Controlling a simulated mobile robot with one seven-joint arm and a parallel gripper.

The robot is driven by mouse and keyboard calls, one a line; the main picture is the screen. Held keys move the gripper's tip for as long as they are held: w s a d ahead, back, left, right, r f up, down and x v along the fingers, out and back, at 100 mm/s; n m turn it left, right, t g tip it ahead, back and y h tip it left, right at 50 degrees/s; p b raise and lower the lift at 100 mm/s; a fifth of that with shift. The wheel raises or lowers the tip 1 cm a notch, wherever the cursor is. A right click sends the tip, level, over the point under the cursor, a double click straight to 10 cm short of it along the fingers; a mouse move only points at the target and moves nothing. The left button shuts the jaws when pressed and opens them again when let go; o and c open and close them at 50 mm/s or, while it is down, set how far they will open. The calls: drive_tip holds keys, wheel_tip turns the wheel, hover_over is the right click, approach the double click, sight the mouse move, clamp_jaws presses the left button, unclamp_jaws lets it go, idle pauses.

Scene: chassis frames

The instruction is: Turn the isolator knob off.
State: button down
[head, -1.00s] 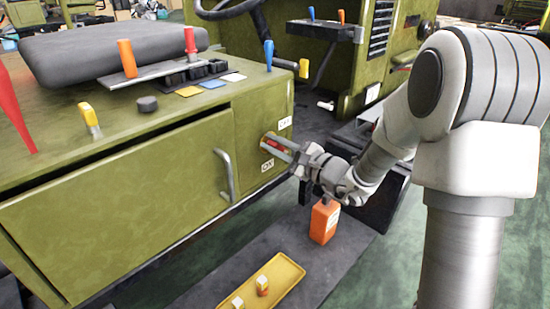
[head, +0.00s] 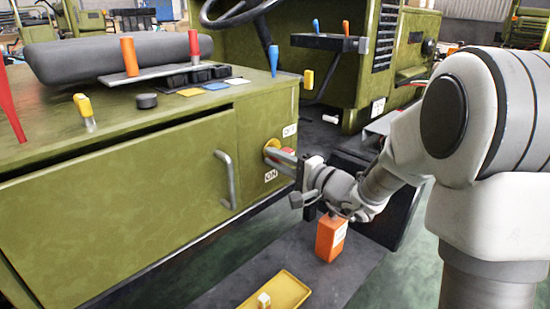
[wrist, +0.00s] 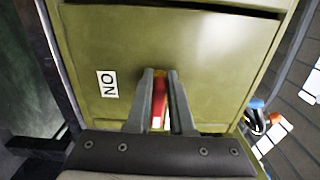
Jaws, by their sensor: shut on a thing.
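The isolator knob is red on a yellow round base (head: 271,144), on the right end of the green cabinet front. An OFF label (head: 289,130) is above it to the right, and an ON label (head: 270,175) is below it. My gripper (head: 279,156) is at the knob with its fingers closed on the red handle. In the wrist view the red handle (wrist: 158,90) shows between the two fingers (wrist: 161,80), and the ON label (wrist: 108,84) is to their left. The fingers hide part of the knob, so its exact angle is unclear.
A cabinet door handle (head: 226,180) is left of the knob. Several levers and an orange knob (head: 129,56) stand on the cabinet top. An orange box (head: 331,238) is below my wrist, and a yellow tray (head: 280,292) lies in front.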

drive_tip(key=shift+f+n, duration=0.1)
drive_tip(key=shift+n, duration=0.2)
drive_tip(key=c, duration=0.8)
unclamp_jaws()
drive_tip(key=p+v, duration=0.2)
drive_tip(key=v, duration=1.5)
drive_tip(key=shift+d+p, duration=0.2)
drive_tip(key=shift+p, duration=0.2)
drive_tip(key=shift+s, duration=0.15)
